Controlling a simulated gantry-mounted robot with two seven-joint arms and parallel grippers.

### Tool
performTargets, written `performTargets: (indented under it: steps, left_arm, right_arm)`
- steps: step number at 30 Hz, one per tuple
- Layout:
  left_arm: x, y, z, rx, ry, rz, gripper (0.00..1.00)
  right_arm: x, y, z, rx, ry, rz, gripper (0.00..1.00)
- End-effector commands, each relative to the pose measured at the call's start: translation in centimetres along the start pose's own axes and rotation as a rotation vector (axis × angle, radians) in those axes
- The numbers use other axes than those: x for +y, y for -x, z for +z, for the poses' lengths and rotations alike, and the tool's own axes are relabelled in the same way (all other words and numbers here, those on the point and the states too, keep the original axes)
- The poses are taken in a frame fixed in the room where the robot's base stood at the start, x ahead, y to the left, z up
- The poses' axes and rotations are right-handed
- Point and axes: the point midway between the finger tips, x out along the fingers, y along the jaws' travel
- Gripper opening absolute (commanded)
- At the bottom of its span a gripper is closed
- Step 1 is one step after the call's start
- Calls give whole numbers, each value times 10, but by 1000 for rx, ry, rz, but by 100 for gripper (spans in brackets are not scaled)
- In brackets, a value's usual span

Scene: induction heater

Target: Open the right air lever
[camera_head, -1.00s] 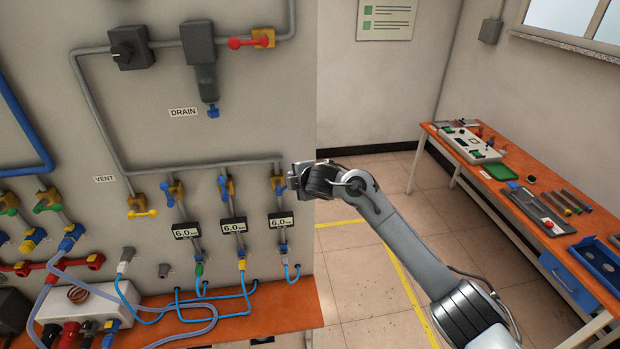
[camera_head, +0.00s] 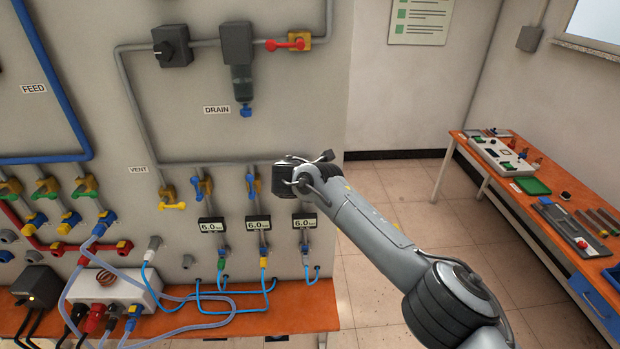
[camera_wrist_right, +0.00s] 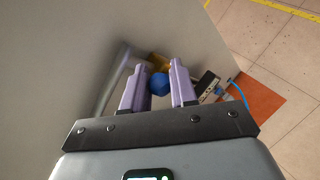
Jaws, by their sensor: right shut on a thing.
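The right air lever is a blue handle (camera_wrist_right: 160,84) on a yellow valve body (camera_wrist_right: 157,62). In the right wrist view it sits between the two purple fingers of my right gripper (camera_wrist_right: 158,68), which is shut on it. In the head view my right wrist covers this lever and the fingertips, so its angle cannot be told there. The other two blue air levers, the left one (camera_head: 202,187) and the middle one (camera_head: 250,184), show to the left of my wrist. My left gripper is not in view.
Below the levers are gauges reading 6.0, the right one (camera_head: 304,222) under my wrist. A yellow vent lever (camera_head: 173,206) and a red lever (camera_head: 285,45) are on the panel. An orange workbench (camera_head: 460,150) stands at the right; open floor lies between.

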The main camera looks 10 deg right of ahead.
Motion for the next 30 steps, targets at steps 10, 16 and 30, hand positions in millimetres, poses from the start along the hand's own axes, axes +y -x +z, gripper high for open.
performTargets:
  steps: [10,16,30]
  left_arm:
    - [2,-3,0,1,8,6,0]
    - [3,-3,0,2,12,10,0]
    - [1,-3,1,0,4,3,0]
  right_arm:
    - [6,4,-5,-34,62,-6,0]
    - [5,3,-6,-35,66,-7,0]
    - [3,1,-5,-37,66,-14,50]
